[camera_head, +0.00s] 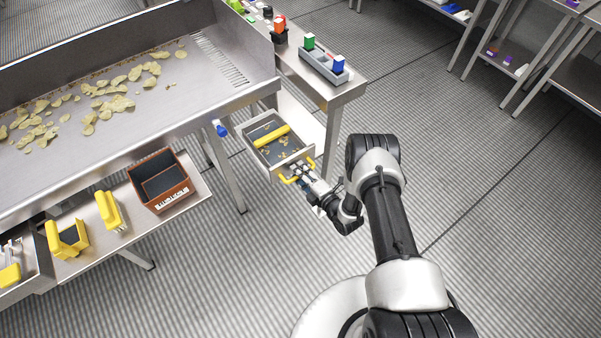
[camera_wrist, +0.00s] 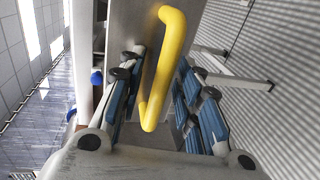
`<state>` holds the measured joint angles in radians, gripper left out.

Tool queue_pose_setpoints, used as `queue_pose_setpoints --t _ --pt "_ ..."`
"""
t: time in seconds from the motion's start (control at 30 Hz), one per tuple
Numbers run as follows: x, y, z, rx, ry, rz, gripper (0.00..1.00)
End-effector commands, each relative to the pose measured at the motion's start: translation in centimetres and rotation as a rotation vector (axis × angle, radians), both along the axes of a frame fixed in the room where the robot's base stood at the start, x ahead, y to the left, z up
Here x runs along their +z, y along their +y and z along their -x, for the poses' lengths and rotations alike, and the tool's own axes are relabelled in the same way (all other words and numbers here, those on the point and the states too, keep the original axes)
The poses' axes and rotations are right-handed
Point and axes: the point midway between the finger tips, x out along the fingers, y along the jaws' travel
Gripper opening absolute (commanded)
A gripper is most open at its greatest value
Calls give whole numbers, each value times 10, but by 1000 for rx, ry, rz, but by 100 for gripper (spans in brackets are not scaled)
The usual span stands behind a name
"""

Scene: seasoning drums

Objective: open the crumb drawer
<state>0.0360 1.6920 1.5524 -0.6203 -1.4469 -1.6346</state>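The crumb drawer (camera_head: 258,157) stands pulled out from under the fryer-like metal table in the head view. Crumbs and a yellow bar (camera_head: 272,136) show inside it. Its yellow handle (camera_head: 291,180) is on the front, and my gripper (camera_head: 305,177) is right at it. In the wrist view the handle (camera_wrist: 173,25) runs between my two blue-padded fingers, with the grey drawer front (camera_wrist: 128,25) behind it. My gripper (camera_wrist: 160,75) is open around the handle, with gaps showing on both sides.
A metal table with chips (camera_head: 110,85) stands left of the drawer. A blue knob (camera_head: 220,128) is beside the drawer. A brown bin (camera_head: 160,180) sits on the lower shelf. A side table (camera_head: 340,95) is to the right. The floor in front is clear.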

Motion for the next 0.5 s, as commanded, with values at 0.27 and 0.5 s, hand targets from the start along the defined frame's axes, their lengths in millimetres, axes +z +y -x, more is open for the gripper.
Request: queue_pose_setpoints --t 0.27,0.5 --pt "9 -27 37 -6 4 0 32" --pt "20 -54 76 -6 2 -1 32"
